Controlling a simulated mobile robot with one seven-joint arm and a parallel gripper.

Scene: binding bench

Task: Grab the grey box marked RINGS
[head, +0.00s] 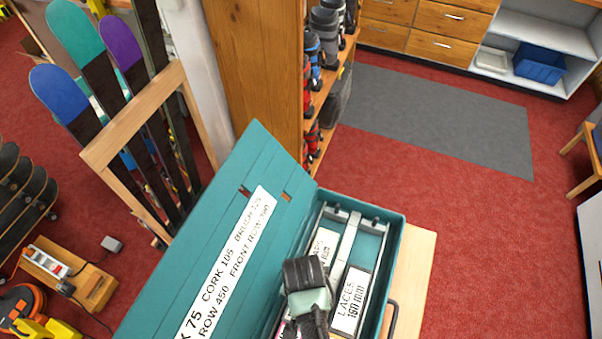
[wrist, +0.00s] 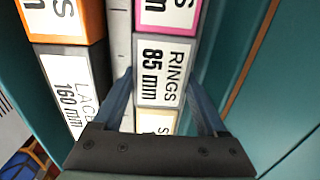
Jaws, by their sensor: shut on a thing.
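The grey box marked RINGS 85 mm (wrist: 163,70) shows in the wrist view, label up, in a row inside the teal case (head: 395,255). My gripper (wrist: 163,88) has one finger on each side of this box and is shut on it. The box still sits level between its neighbours, as far as I can tell. In the head view my gripper (head: 305,318) reaches down into the case and hides the RINGS box.
A pink-edged box (wrist: 168,20) and a cream box (wrist: 155,122) sit at either end of the RINGS box. A LACES box (head: 350,302) and an orange box (wrist: 62,22) lie in the neighbouring row. The case's raised lid (head: 225,215) stands on the left.

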